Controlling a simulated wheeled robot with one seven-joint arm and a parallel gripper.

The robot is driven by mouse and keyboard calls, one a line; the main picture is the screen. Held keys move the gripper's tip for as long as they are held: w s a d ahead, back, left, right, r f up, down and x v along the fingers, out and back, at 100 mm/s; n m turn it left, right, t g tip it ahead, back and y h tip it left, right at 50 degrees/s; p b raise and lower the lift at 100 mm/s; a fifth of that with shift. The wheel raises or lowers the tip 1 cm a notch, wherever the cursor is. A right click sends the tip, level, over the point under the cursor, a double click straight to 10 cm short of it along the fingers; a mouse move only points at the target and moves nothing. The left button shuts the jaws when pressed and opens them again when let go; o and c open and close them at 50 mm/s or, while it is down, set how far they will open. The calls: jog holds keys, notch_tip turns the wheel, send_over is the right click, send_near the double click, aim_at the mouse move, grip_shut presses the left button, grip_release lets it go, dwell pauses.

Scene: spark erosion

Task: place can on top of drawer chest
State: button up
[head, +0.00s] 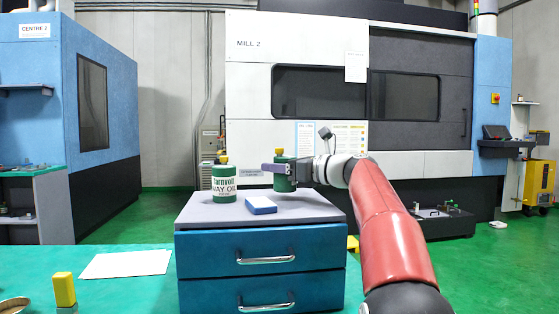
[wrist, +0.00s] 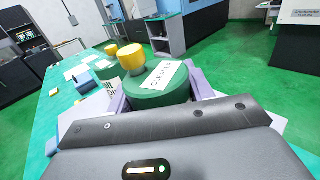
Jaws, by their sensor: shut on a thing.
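My gripper (head: 277,168) is shut on a green can (head: 284,182) with a yellow cap. The can is upright over the right part of the drawer chest (head: 262,256), which has a grey top and blue drawers. Whether the can's base touches the top or hangs just above it, I cannot tell. In the wrist view the held can (wrist: 158,86) sits between the fingers, with a white label on its top. Another green can (head: 223,184), with a white "WAY OIL" label and yellow cap, stands on the chest's left part.
A blue and white block (head: 261,205) lies on the chest top between the cans, towards the front. A white sheet (head: 126,264) and a yellow block (head: 64,290) are on the green bench at left. The Mill 2 machine (head: 252,80) stands behind.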

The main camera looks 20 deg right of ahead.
jog(key=shift+f, duration=0.4)
jog(key=shift+f+b, duration=0.5)
jog(key=shift+f, duration=0.05)
jog(key=o, duration=1.3)
jog(key=shift+b+v, duration=0.4)
jog(key=shift+v, duration=3.55)
